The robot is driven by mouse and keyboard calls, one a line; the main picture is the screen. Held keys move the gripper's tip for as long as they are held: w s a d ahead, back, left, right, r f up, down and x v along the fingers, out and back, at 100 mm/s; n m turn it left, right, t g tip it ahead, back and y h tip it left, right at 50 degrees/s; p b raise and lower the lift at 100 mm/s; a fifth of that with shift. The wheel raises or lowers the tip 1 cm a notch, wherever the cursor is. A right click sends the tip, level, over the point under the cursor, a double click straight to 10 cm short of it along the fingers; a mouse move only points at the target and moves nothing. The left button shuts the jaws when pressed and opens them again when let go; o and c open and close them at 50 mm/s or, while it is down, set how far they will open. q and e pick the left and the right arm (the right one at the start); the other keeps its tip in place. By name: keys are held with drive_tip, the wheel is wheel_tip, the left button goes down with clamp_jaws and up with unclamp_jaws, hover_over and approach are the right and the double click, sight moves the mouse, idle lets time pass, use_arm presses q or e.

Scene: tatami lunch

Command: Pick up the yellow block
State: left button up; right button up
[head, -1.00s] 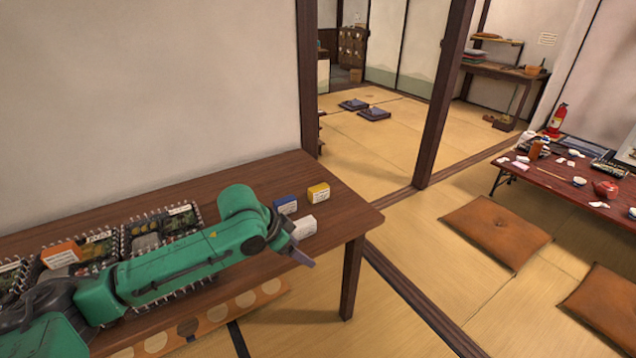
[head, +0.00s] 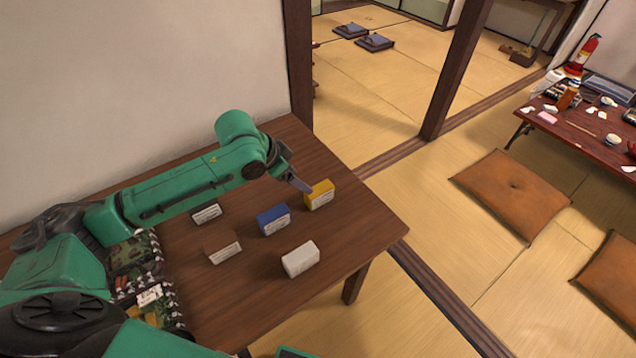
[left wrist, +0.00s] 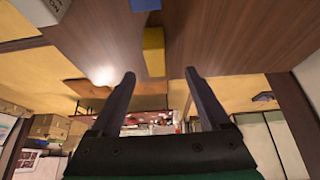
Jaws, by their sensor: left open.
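The yellow block (head: 320,195) stands on the wooden table near its far right edge, with a pale label on its front face. My left gripper (head: 300,185) is just left of it in the head view, open and empty. In the left wrist view the yellow block (left wrist: 153,50) lies ahead of the open fingers (left wrist: 160,76), lined up with the gap between them. A small gap seems to remain between fingertips and block; contact cannot be told from the head view. My right gripper is out of view.
A blue block (head: 272,220) stands close to the yellow one. A white block (head: 300,260), a brown block (head: 222,247) and another labelled block (head: 206,213) stand on the same table (head: 345,240). A wall lies behind; an open tray (head: 135,255) is at left.

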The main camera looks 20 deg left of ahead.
sight(316, 190)
use_arm(q)
drive_tip(key=x, duration=0.4)
drive_tip(key=shift+s+d, duration=0.3)
drive_tip(key=shift+d, duration=0.05)
drive_tip(key=x, duration=0.7)
drive_tip(key=shift+w+d, duration=0.15)
drive_tip(key=shift+w+d+f, duration=0.1)
drive_tip(key=shift+f, duration=0.1)
drive_tip(key=shift+c, duration=0.3)
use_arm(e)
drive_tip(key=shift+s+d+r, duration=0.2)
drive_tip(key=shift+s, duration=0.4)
use_arm(q)
clamp_jaws()
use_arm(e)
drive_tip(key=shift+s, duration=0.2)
